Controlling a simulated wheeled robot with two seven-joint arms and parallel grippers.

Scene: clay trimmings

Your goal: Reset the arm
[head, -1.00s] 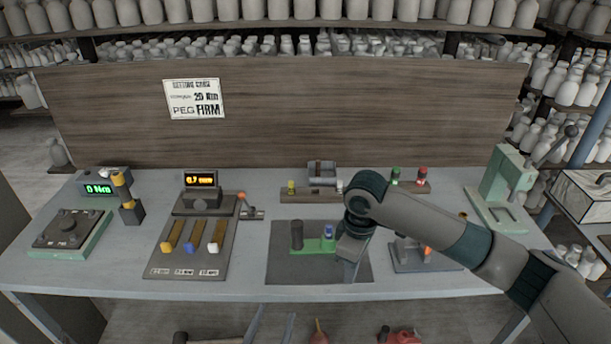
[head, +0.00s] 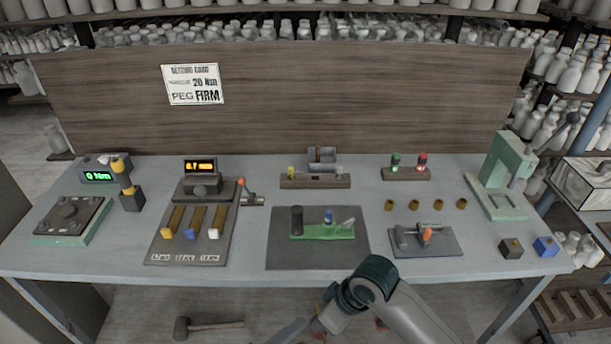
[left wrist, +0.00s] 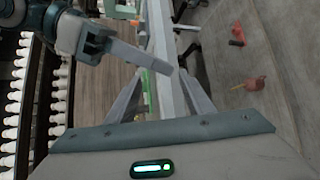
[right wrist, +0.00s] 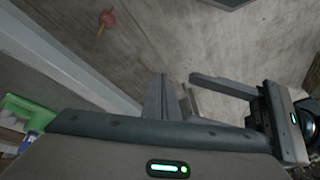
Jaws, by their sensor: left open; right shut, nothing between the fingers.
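My right arm comes in from the lower right in the head view, its wrist bent in front of the table's near edge. The right gripper (head: 326,318) hangs low there, beyond the tabletop, its fingertips hard to make out. In the right wrist view its fingers (right wrist: 158,80) are together with nothing between them. My left gripper (left wrist: 162,75) is open and empty in the left wrist view. The right gripper (left wrist: 100,38) shows close to it at the upper left, and the left gripper (right wrist: 225,88) shows beside the right fingers in the right wrist view.
The table (head: 120,250) holds a green fixture on a dark mat (head: 285,250), a lever fixture (head: 425,240), a keyed gauge board (head: 190,240) and a green press (head: 500,175). Dark and blue blocks (head: 545,247) lie at the right. A mallet (head: 205,325) lies on the floor.

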